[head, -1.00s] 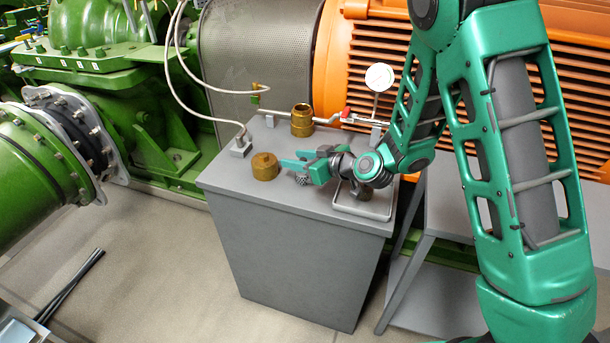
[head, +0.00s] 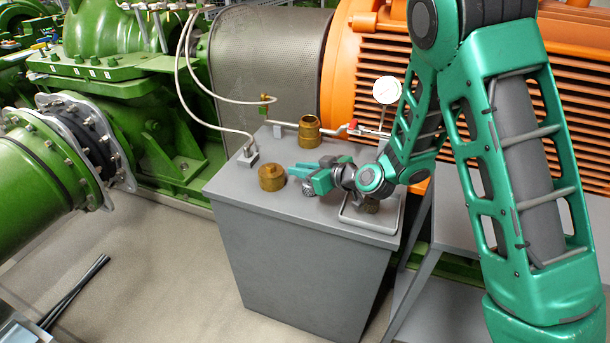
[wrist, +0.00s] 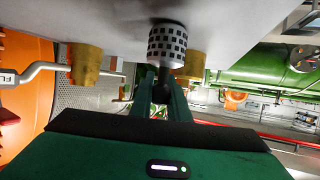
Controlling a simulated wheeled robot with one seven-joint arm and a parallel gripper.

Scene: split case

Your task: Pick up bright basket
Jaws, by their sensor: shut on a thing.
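The bright basket is a small silvery cylinder with a grid of dark square holes (wrist: 167,45). In the head view it (head: 307,189) shows partly below my gripper, on or just above the grey bench top (head: 240,190); I cannot tell whether it touches. My gripper (head: 302,175) reaches in from the right, low over the bench. In the wrist view the green fingers (wrist: 160,95) are shut on the basket's dark lower-pictured end, and its perforated body points toward the bench surface.
A squat brass cap (head: 271,178) stands just left of my gripper. A taller brass fitting (head: 309,132) stands behind. A pipe with a red valve and a round gauge (head: 387,91) runs at the back. A wire-rimmed tray (head: 372,226) with a brown piece lies right, under my arm.

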